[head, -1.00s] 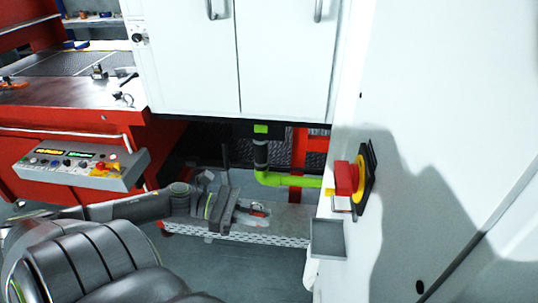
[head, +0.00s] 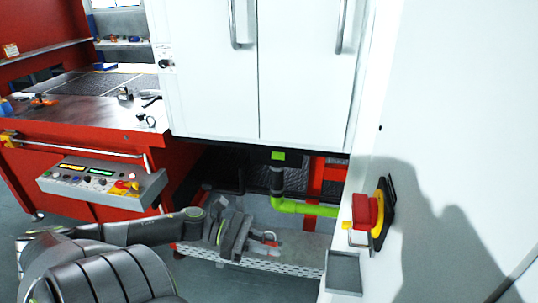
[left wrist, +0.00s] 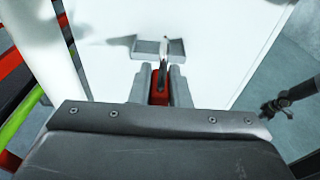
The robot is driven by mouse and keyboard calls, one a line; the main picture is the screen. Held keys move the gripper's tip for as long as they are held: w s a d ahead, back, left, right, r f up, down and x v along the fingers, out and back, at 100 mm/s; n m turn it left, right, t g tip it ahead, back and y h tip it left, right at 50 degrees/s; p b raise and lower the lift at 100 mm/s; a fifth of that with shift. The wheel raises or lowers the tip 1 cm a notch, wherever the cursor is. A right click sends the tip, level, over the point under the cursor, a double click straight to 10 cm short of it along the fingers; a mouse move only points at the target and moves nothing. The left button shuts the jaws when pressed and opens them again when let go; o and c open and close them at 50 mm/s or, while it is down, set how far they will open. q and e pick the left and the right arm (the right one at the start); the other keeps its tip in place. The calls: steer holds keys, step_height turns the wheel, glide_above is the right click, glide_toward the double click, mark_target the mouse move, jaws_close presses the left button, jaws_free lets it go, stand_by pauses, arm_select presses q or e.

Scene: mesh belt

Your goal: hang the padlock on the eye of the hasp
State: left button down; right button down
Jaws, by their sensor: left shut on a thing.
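My left gripper (head: 252,240) is low in front of the gap under the white cabinet. It is shut on the red padlock (left wrist: 160,88). The padlock's metal shackle (left wrist: 172,55) sticks out beyond the fingertips in the left wrist view; in the head view the padlock (head: 270,238) is small and partly hidden. The hasp seems to be the small metal piece (head: 349,237) below the red switch handle on the white panel, to the right of my gripper and apart from it. Its eye is too small to make out. A dark jointed part (left wrist: 285,100) at the right of the wrist view looks like my right arm.
A red switch handle (head: 366,212) on a yellow plate stands out from the white panel (head: 440,180). A grey tray (head: 344,273) juts out below it. A green pipe (head: 303,208) runs behind my gripper. A control box (head: 100,186) stands at left.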

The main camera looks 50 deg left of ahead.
arm_select(q)
steer(key=r+b+x, duration=0.1)
steer(key=b+x, duration=1.1)
steer(key=b, duration=0.2)
steer(key=shift+d+r, duration=0.15)
steer(key=shift+r, duration=0.3)
stand_by(1.3)
steer(key=shift+w, duration=0.1)
